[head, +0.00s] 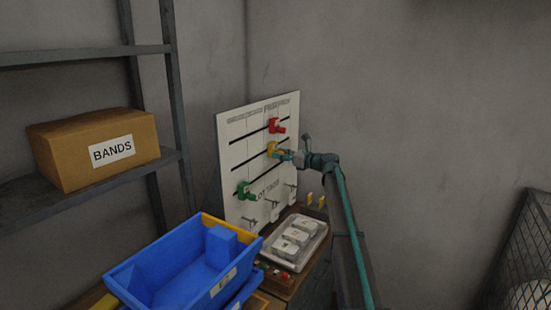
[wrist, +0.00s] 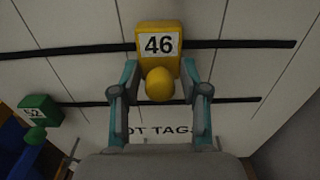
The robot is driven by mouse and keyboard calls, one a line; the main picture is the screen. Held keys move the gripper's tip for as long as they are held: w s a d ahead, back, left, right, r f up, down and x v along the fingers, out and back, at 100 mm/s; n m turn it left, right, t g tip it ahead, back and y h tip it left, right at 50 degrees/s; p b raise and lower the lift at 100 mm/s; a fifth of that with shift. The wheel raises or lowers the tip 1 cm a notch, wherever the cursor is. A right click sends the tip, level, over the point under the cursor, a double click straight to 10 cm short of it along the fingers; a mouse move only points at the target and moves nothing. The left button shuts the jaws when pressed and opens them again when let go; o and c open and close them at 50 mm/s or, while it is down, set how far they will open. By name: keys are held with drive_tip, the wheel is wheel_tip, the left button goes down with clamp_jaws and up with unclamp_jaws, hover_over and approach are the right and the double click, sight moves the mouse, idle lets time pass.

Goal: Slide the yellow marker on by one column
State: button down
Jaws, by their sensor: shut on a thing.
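The yellow marker (wrist: 159,41) carries the number 46 and has a round yellow knob. It sits on the middle dark slot of the white board (head: 230,130). My gripper (wrist: 160,84) is shut on the yellow marker's knob, one finger on each side. In the head view my gripper (head: 288,155) reaches the yellow marker (head: 272,149) from the right and hides part of it. A red marker (head: 276,126) sits on the slot above. A green marker (head: 245,191) sits on the lowest slot at left; it shows in the wrist view (wrist: 38,112) with a 52-like number.
Below the board, small hooks and a tray of white blocks (head: 297,238) stand on a bench. A blue bin (head: 190,265) is in front at left. A cardboard box labelled BANDS (head: 92,150) is on the left shelf. A wire cage (head: 522,262) stands at far right.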

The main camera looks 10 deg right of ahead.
drive_tip(key=shift+w+d+f, duration=0.1)
drive_tip(key=shift+w+d, duration=0.55)
drive_tip(key=shift+w, duration=0.05)
drive_tip(key=shift+s+a, duration=0.2)
drive_tip(key=shift+s, duration=0.05)
drive_tip(key=c, duration=0.9)
unclamp_jaws()
drive_tip(key=v, duration=1.2)
